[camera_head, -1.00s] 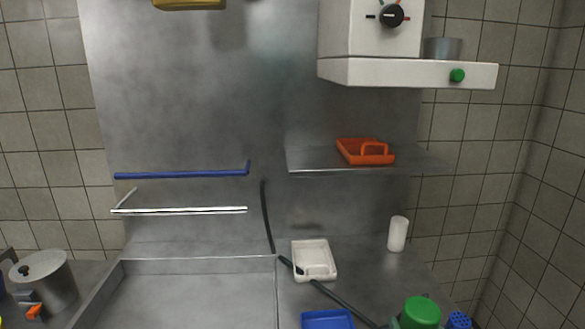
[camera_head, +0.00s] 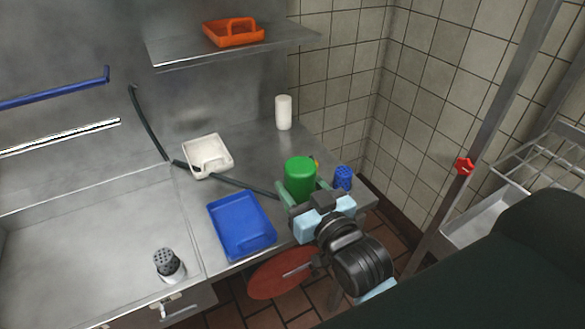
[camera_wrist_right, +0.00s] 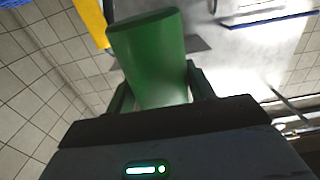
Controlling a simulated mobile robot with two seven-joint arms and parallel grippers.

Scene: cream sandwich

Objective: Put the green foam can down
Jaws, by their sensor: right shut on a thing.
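The green foam can (camera_head: 300,176) is upright at the right end of the metal counter (camera_head: 250,150) in the head view. My right gripper (camera_head: 302,196) is shut on it, with fingers on both sides. The can (camera_wrist_right: 148,55) also fills the middle of the right wrist view, between the fingers of my right gripper (camera_wrist_right: 160,88). Whether its base touches the counter is hidden by the gripper. My left gripper is not in view.
A blue tray (camera_head: 262,238) lies left of the can, and a white tray (camera_head: 191,164) lies behind it. A blue container (camera_head: 343,177) stands right of the can. A white cylinder (camera_head: 283,112) stands further back. A dark hose (camera_head: 238,184) crosses the counter.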

